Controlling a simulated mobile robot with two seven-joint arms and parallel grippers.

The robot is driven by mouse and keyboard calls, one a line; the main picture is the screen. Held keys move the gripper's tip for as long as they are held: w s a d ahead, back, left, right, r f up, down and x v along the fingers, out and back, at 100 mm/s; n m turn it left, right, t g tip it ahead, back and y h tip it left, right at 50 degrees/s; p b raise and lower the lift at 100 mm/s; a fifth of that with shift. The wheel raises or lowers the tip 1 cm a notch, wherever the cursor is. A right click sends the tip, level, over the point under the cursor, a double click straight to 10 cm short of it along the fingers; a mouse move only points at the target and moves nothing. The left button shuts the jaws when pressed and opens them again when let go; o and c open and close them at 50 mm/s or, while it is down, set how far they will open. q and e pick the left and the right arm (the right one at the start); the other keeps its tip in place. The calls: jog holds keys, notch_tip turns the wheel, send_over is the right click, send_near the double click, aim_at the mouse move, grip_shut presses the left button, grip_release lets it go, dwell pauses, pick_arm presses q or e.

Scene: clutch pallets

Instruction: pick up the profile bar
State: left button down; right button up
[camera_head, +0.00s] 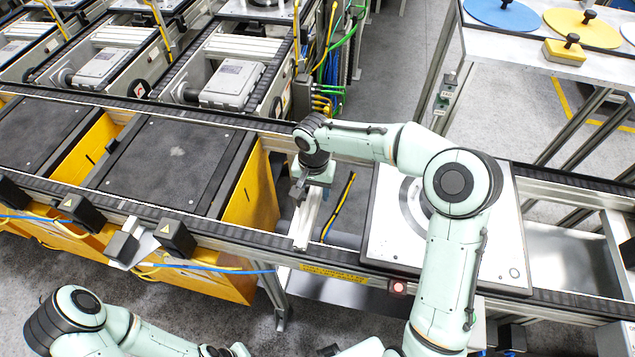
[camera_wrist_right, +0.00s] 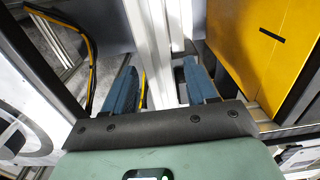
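The profile bar (camera_head: 307,222) is a pale aluminium bar that spans the gap in the conveyor frame, just right of the yellow pallet box in the head view. My right gripper (camera_head: 299,192) points down over its far part. In the right wrist view the bar (camera_wrist_right: 150,45) runs between the two blue fingers of the right gripper (camera_wrist_right: 162,90). The fingers are spread, with visible room beside the bar. Whether a fingertip touches it cannot be told. Of my left arm only links show at the bottom left; its gripper is out of view.
A yellow box with a dark top (camera_head: 170,165) stands left of the bar. A white plate with a round disc (camera_head: 390,225) lies to the right, under my right arm. A yellow-and-black cable (camera_head: 340,208) hangs close beside the bar. Conveyor rails (camera_head: 350,272) run in front and behind.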

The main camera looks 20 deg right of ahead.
grip_shut()
jog(key=shift+r, duration=0.15)
